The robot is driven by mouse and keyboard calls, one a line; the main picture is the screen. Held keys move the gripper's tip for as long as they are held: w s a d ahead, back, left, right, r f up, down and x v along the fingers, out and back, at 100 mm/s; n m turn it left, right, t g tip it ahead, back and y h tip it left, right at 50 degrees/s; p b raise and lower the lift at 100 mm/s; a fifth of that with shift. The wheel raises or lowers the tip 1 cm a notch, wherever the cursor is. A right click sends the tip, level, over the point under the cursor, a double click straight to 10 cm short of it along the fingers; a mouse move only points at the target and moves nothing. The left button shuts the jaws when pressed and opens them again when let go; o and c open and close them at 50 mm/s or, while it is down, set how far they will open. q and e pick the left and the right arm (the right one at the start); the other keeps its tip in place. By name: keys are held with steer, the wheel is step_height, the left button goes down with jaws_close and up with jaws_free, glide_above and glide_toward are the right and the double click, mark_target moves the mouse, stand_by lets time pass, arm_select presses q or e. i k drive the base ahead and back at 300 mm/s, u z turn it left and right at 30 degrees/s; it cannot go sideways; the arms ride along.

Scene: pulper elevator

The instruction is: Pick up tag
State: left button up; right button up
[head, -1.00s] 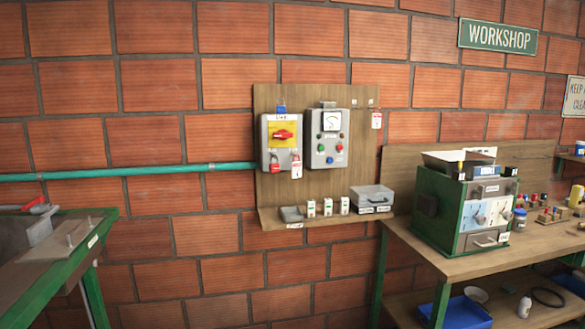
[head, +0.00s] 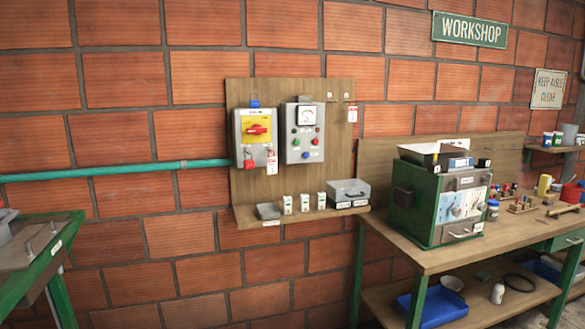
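A small red and white tag (head: 352,114) hangs from a hook at the right side of the wooden wall board. Another red and white tag (head: 271,162) hangs at the lower right of the grey switch box (head: 254,149) with the yellow plate and red handle. A red padlock-like piece (head: 249,164) hangs at the lower left of that box. Neither of my grippers shows in the head view, so I cannot see their state or what they hold.
The wooden board (head: 235,95) carries a meter box (head: 303,133) and a shelf with several small boxes. A workbench (head: 430,262) with a green cabinet (head: 410,205) stands at the right. A green-framed table (head: 40,260) is at the left. A pipe (head: 110,172) runs along the brick wall.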

mark_target(272, 162)
steer(key=z, duration=0.1)
steer(key=k, duration=0.55)
steer(key=z, duration=0.25)
steer(key=i, duration=0.9)
steer(key=z, duration=0.3)
steer(key=i, duration=1.3)
steer(key=u, duration=0.8)
steer(key=i, duration=0.6)
steer(key=u, duration=0.5)
